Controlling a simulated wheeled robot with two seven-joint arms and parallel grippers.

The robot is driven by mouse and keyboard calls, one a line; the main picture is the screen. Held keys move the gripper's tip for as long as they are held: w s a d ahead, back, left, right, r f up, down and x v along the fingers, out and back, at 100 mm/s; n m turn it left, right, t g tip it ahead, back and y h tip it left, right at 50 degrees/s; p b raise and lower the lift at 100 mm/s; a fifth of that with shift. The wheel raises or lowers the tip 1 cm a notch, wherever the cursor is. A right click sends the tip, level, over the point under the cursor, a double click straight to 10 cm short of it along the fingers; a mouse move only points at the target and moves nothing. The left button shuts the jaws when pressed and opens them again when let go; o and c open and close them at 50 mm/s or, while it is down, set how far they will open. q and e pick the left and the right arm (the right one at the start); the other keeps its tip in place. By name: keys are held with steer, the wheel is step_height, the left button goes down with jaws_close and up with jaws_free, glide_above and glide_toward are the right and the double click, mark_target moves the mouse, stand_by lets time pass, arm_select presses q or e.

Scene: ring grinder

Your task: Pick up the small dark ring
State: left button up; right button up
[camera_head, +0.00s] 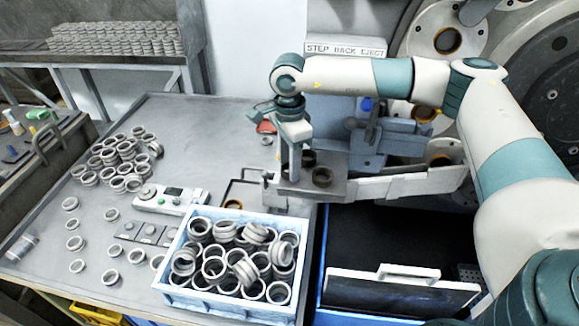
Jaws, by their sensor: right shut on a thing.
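My left gripper is not in view.
A blue crate (228,303) full of grey rings stands at the table's front. Several loose grey rings (124,148) lie at left. A control box (165,200) lies mid-table. The grinder (540,75) stands at right.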

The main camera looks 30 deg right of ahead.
steer(key=shift+r, duration=0.25)
steer(key=r, duration=0.1)
steer(key=r+b, duration=0.2)
steer(key=shift+s+d+r, duration=0.1)
steer(key=shift+s+d, duration=0.15)
arm_select(q)
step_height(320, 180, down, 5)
steer(key=b, duration=0.3)
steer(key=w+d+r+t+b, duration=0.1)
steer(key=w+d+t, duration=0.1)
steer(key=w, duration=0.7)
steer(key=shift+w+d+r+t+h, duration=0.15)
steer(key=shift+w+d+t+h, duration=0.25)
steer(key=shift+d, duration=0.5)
arm_select(e)
steer(key=s+d+r, duration=0.6)
steer(key=s, duration=0.2)
steer(key=shift+s+d+r, duration=0.3)
steer(key=shift+d+r, duration=0.05)
steer(key=shift+r, duration=0.05)
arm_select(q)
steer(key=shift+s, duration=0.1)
arm_select(e)
steer(key=shift+s, duration=0.1)
